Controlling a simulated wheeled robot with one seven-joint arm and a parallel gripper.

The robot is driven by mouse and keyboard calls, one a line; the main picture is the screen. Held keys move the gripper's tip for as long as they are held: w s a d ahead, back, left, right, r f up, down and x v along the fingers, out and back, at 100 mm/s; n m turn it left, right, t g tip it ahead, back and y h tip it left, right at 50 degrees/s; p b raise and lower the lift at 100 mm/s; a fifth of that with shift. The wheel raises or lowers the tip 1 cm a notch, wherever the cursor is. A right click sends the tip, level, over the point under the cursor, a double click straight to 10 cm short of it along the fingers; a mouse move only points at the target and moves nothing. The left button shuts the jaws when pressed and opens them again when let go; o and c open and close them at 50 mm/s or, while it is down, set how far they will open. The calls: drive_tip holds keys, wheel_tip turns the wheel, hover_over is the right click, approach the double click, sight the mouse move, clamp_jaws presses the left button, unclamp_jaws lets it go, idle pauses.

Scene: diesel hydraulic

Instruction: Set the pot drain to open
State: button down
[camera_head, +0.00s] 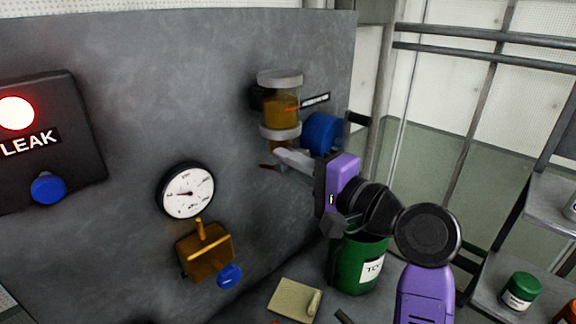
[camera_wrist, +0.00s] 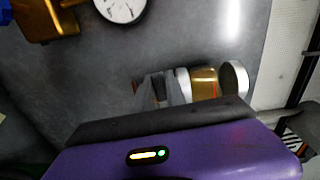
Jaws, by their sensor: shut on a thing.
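The pot (camera_head: 281,115) is a clear cylinder with amber liquid and pale end caps, fixed high on the grey panel. In the wrist view the pot (camera_wrist: 204,82) lies sideways, just beyond my fingertips. My gripper (camera_head: 281,160) reaches in from the right, directly under the pot's lower cap. It is shut on the pot drain, which is mostly hidden by the fingers. A small red tip of the drain handle (camera_head: 267,167) shows left of the fingers. In the wrist view my fingers (camera_wrist: 160,90) are close together at the pot's base.
A blue cylinder (camera_head: 322,133) sits close right of the pot. A gauge (camera_head: 188,192) and a brass valve block (camera_head: 205,255) are lower left. A LEAK box (camera_head: 48,140) with a lit red lamp is far left. A green drum (camera_head: 358,262) stands below my wrist.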

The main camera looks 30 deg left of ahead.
drive_tip(key=f+n+b, duration=0.1)
drive_tip(key=n+b, duration=0.2)
drive_tip(key=shift+w+d+f, duration=0.1)
drive_tip(key=shift+w+f, duration=0.05)
drive_tip(key=shift+f, duration=0.25)
drive_tip(key=shift+w+d+f+n+b, duration=0.2)
drive_tip(key=shift+w+f+n+b, duration=0.25)
drive_tip(key=shift+n+b, duration=1.65)
drive_tip(key=shift+w+d+f+n+b, duration=0.25)
drive_tip(key=shift+w+n+b, duration=0.35)
drive_tip(key=shift+n+b, duration=1.5)
drive_tip(key=shift+w+d+f+n+b, duration=0.1)
drive_tip(key=shift+w+f+n+b, duration=0.4)
drive_tip(key=shift+n+b, duration=1.6)
drive_tip(key=shift+r, duration=0.1)
drive_tip(key=c, duration=1.4)
unclamp_jaws()
drive_tip(key=shift+o, duration=0.2)
